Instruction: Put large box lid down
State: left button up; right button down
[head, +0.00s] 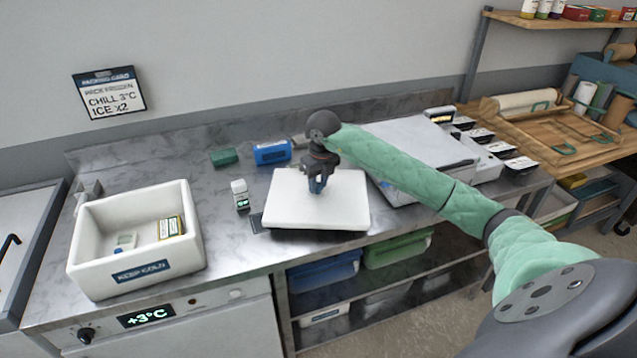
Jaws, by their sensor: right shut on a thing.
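The large box lid (345,210), a flat white slab, is in the middle of the steel counter (235,257). My right gripper (317,187) points down at the lid's middle and is shut on it; the grip itself is partly hidden by the gripper. A dark band shows under the lid's front edge, and I cannot tell whether the lid touches the counter. The open white box (88,262) marked "KEEP COLD" stands at the left, with a small device (125,242) and a labelled pack (171,227) inside. My left gripper is not in view.
A white logger with a green display (240,195) stands just left of the lid. Blue (272,152) and green (224,157) packs lie behind. A pale flat-topped unit (415,145) and several dark-topped trays (521,165) are at right. Counter between box and lid is mostly free.

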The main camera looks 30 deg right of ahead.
aim_at(321, 196)
jog(key=shift+f, duration=0.65)
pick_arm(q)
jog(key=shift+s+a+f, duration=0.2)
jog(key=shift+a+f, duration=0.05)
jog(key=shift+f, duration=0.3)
pick_arm(e)
jog(key=shift+f, duration=0.15)
jog(key=c, duration=1.1)
grip_release()
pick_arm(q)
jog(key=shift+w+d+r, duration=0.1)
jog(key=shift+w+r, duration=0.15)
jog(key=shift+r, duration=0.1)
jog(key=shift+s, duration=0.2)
pick_arm(e)
jog(key=shift+r, duration=0.2)
jog(key=shift+r, duration=0.25)
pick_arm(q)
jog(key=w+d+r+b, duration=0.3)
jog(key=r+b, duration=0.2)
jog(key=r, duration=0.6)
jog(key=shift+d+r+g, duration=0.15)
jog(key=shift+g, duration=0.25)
pick_arm(e)
jog(key=r, duration=0.3)
jog(key=s+r, duration=0.1)
jog(key=r, duration=0.7)
jog(key=shift+s+d+r, duration=0.1)
jog(key=shift+s+r, duration=0.1)
jog(key=shift+s, duration=0.05)
